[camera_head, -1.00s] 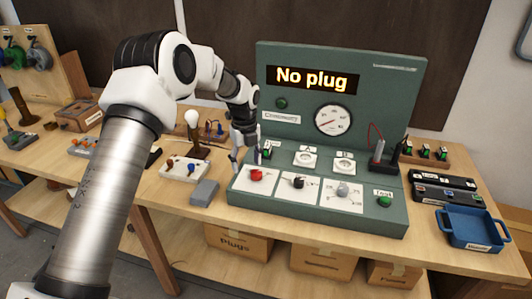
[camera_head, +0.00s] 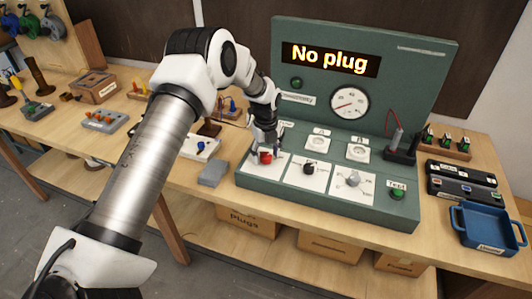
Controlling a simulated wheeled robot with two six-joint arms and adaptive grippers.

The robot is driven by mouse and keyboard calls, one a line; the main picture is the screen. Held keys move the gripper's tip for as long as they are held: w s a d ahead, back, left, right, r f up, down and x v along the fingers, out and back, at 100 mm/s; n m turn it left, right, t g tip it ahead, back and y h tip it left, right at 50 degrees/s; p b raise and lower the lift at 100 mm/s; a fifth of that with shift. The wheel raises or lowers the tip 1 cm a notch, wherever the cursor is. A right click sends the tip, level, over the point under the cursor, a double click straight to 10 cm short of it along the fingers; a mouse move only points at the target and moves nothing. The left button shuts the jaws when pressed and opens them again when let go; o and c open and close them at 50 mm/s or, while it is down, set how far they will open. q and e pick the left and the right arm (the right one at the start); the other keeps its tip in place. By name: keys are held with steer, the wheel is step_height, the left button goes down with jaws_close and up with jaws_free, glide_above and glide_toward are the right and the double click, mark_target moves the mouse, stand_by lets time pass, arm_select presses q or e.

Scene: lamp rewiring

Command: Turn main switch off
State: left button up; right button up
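The green test panel (camera_head: 440,70) stands on the bench, and its display (camera_head: 330,59) reads "No plug". A red rotary knob (camera_head: 265,157) sits on the leftmost white plate (camera_head: 262,169) of the panel's sloped front; I take it for the main switch. My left gripper (camera_head: 266,156) is down at this knob, with its fingers apart on either side of it. The fingers look open, and I cannot make out contact. The gripper partly covers the knob and the plate's label. My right gripper is not in view.
A black knob (camera_head: 309,168) and a grey knob (camera_head: 353,179) sit to the right of the red one, then a green Test button (camera_head: 397,193). A grey block (camera_head: 213,173) lies left of the panel. A blue tray (camera_head: 487,223) stands at the right.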

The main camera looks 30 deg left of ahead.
arm_select(q)
steer(key=shift+s+r, duration=0.15)
steer(key=shift+s, duration=0.1)
steer(key=c, duration=0.5)
steer(key=shift+w, duration=0.1)
steer(key=c, duration=0.4)
steer(key=shift+d, duration=0.1)
steer(key=shift+c, duration=0.2)
